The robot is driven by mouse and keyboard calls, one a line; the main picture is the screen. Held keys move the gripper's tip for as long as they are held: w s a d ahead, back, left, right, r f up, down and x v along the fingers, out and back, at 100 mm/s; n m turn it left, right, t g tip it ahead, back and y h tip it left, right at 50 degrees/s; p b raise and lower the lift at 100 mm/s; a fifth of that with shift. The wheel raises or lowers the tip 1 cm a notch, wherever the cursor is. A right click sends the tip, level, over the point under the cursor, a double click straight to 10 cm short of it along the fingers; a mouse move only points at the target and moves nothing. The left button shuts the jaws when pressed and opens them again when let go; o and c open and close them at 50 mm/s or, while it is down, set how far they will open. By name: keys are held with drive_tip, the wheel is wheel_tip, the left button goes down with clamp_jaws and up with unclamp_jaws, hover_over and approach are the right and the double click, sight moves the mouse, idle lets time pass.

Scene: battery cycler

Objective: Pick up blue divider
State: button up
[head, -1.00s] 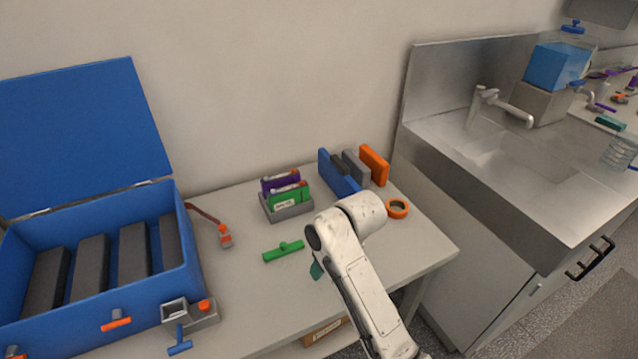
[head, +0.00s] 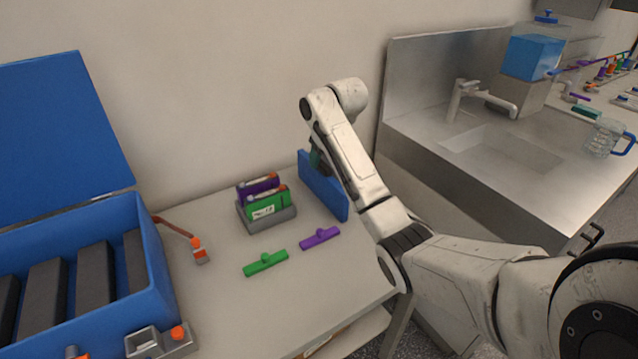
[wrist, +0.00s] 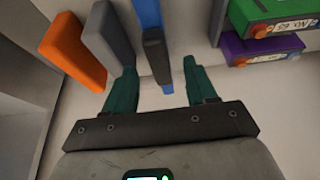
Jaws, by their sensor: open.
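The blue divider (head: 322,190) stands upright on the table near the wall. In the wrist view its blue panel (wrist: 148,14) is at the top, with a dark block like a handle (wrist: 157,56) in front of it. My gripper (wrist: 160,78) is open, its green fingers on either side of the dark block with gaps showing. Contact is not visible. In the head view my gripper (head: 318,160) is at the divider's upper part, largely hidden by my arm.
A grey divider (wrist: 108,44) and an orange one (wrist: 72,52) stand beside the blue one. A grey holder (head: 268,218) carries green and purple boxes. Green (head: 265,263) and purple (head: 320,238) handled pieces lie in front. A blue case (head: 150,230) is at left.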

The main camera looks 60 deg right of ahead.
sight(320, 170)
drive_tip(key=shift+x, duration=3.4)
drive_tip(key=shift+c, duration=0.2)
drive_tip(key=shift+r, duration=0.1)
clamp_jaws()
